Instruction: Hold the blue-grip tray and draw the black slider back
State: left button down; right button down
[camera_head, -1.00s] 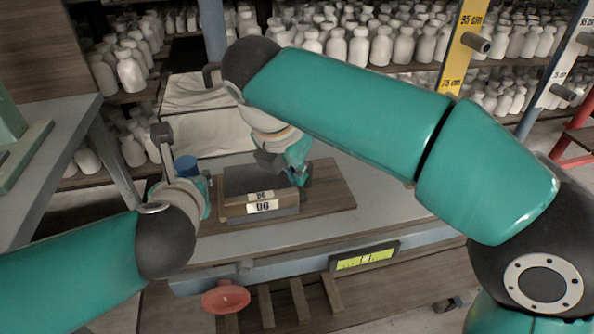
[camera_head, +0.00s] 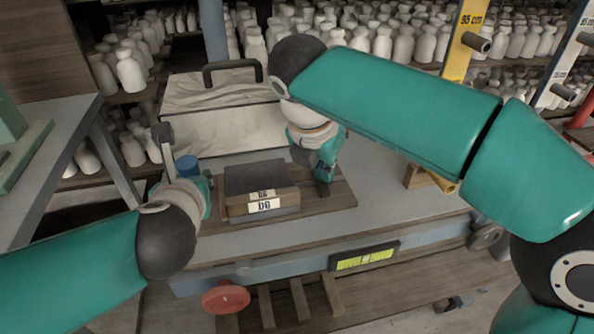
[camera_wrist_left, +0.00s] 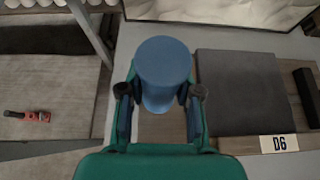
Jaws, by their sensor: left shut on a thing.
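The tray (camera_head: 236,215) is a wooden block with a dark flat top and D6 labels on its front, on a wooden board. Its blue grip (camera_wrist_left: 163,65) stands at its left end; the grip also shows in the head view (camera_head: 186,167). My left gripper (camera_wrist_left: 160,108) is shut on the blue grip, a finger on each side. In the left wrist view, a black bar (camera_wrist_left: 306,97), seemingly the slider's, lies right of the dark slab (camera_wrist_left: 240,90). My right gripper (camera_head: 322,187) points down over the board, just right of the tray and apart from it; its finger gap is unclear.
A pale lidded case (camera_head: 225,135) with a dark handle stands behind the tray. The grey bench top (camera_head: 385,200) is clear to the right, up to a small wooden piece (camera_head: 420,178). A red knob (camera_head: 226,298) and a yellow-green level (camera_head: 364,258) are at the bench front.

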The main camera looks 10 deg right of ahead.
pick_arm(q)
jog(key=shift+a+f, duration=0.15)
pick_arm(e)
jog(key=shift+d, duration=0.1)
jog(key=v, duration=1)
pick_arm(q)
jog(key=c, duration=0.7)
grip_release()
pick_arm(e)
jog(key=shift+w, duration=0.1)
